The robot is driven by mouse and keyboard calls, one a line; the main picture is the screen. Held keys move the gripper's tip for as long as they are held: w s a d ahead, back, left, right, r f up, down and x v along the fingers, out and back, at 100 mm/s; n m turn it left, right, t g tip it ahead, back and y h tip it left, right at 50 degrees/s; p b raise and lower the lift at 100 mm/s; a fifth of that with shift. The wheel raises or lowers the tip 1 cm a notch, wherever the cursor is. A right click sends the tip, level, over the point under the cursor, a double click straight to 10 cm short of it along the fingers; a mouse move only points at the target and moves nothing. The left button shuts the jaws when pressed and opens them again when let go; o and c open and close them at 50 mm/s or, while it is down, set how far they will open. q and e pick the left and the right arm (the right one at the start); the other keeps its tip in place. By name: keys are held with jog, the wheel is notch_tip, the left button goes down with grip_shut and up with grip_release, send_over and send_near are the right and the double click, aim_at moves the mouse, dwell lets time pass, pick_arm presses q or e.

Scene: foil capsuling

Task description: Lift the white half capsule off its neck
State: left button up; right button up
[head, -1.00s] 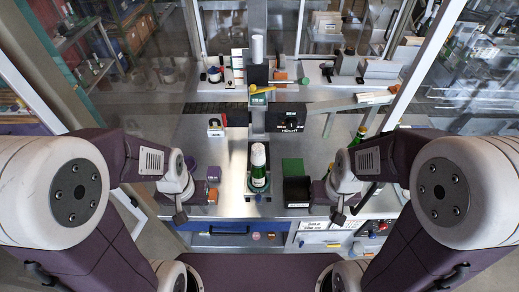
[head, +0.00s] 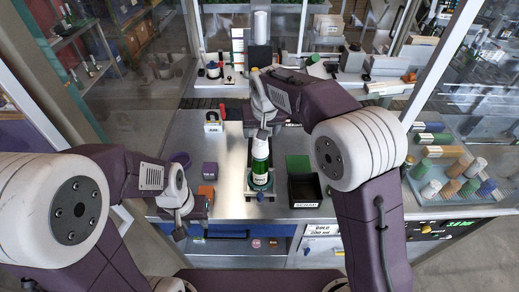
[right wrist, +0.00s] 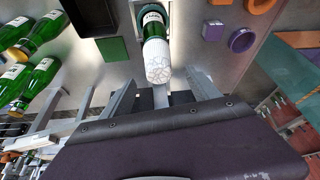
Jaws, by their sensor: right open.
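A green bottle (head: 260,177) stands upright on a small stand at the middle of the bench. The white half capsule (right wrist: 158,62) sits over its neck; in the head view the capsule (head: 258,142) is partly hidden by my right wrist. My right gripper (right wrist: 160,78) is open, its two fingers on either side of the capsule's top end, with gaps showing on both sides. In the head view my right gripper (head: 262,131) is above the bottle, its fingers hard to make out. My left gripper (head: 180,232) hangs at the bench's front left, away from the bottle, its jaws unclear.
A black bin (head: 304,190) and a green block (head: 297,163) stand right of the bottle. A purple block (head: 210,169) and an orange block (head: 206,192) lie to the left. Several green bottles (right wrist: 38,82) show in the right wrist view. Bare bench lies left of the bottle.

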aim_at(260, 141)
jog(key=x, duration=0.1)
jog(key=p+x, duration=0.1)
jog(key=x, duration=0.1)
jog(key=shift+s+d, duration=0.1)
jog(key=shift+d, duration=0.25)
jog(key=shift+w+a+f, duration=0.1)
jog(key=shift+w+f, duration=0.05)
jog(key=shift+w, duration=0.05)
jog(key=p+x, duration=0.3)
jog(key=x, duration=0.1)
jog(key=shift+a, duration=0.15)
jog(key=shift+f, duration=0.35)
jog(key=shift+w+f, duration=0.15)
jog(key=c, duration=0.9)
